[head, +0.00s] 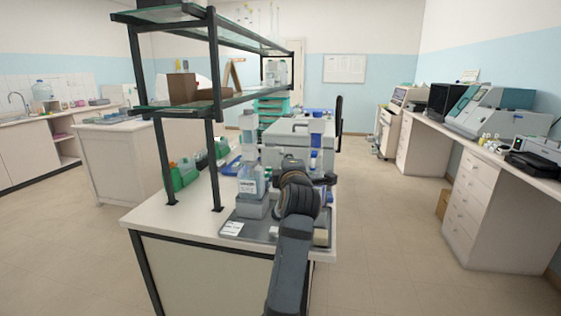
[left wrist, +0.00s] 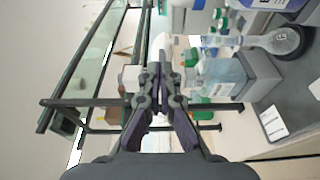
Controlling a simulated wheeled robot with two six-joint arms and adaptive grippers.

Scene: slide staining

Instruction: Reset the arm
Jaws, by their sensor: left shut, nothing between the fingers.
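My left arm reaches in from the bottom of the head view over the bench. My left gripper (head: 277,177) is partly hidden by its own wrist. In the left wrist view my left gripper (left wrist: 162,62) has its fingers together, with nothing between them. It is in the air near a labelled clear bottle (head: 251,182), and I see no contact. The bottle stands at a grey block (head: 252,208) on a dark tray (head: 228,238). The bottle also shows in the left wrist view (left wrist: 220,77). My right gripper is not in view.
A glass shelf rack with dark posts (head: 162,160) stands on the left of the bench (head: 150,217). Green racks (head: 186,174) sit behind the posts. A large grey-white box (head: 300,140) stands beyond the tray. The floor right of the bench is clear.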

